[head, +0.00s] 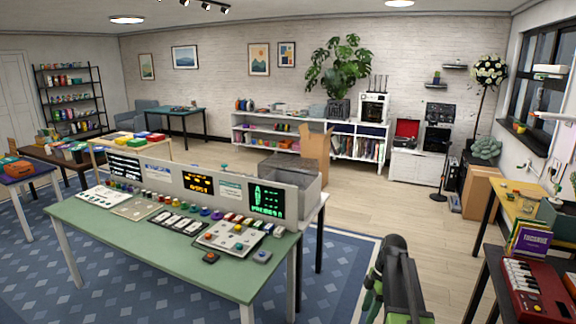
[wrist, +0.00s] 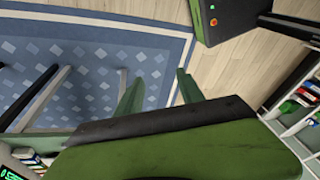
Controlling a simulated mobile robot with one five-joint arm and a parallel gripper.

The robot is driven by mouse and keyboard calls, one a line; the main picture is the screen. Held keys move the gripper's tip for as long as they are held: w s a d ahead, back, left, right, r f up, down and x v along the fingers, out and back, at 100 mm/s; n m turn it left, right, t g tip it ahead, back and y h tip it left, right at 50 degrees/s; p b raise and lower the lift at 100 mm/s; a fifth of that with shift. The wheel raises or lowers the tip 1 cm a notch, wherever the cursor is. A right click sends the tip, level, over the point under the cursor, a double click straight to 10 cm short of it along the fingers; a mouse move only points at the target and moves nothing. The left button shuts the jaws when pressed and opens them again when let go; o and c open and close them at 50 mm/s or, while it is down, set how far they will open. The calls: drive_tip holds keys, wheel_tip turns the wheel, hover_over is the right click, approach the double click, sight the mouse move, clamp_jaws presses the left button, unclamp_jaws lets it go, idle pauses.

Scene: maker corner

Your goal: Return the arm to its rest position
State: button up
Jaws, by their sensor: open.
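My gripper (wrist: 156,84) shows in the wrist view as two green fingers standing apart, open, with nothing between them. Past the fingertips lie the blue patterned rug (wrist: 95,60) and the pale wood floor. In the head view my green and black arm rises at the bottom, right of centre, to the right of the green-topped table (head: 150,240). It is apart from that table, over the floor. The fingers cannot be made out clearly in the head view.
The table carries button panels (head: 232,238) and lit displays (head: 266,198). At the right edge stand a dark table with a red keyboard (head: 535,285) and a yellow table (head: 520,204). The wood floor (head: 400,212) between them is clear. A white shelf unit (head: 345,146) stands at the back.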

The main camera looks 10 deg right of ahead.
drive_tip(key=s+a+m+h, duration=0.1)
drive_tip(key=s+a+m, duration=0.2)
drive_tip(key=a+m, duration=0.2)
drive_tip(key=s+a+m+h, duration=0.1)
drive_tip(key=s+a+m, duration=0.2)
drive_tip(key=a+m, duration=0.2)
drive_tip(key=s+a+m+t+h, duration=0.1)
drive_tip(key=s+a+m, duration=0.2)
drive_tip(key=a+m, duration=0.3)
drive_tip(key=a, duration=0.3)
drive_tip(key=shift+a+f, duration=0.15)
drive_tip(key=shift+f, duration=0.25)
drive_tip(key=shift+c, duration=0.2)
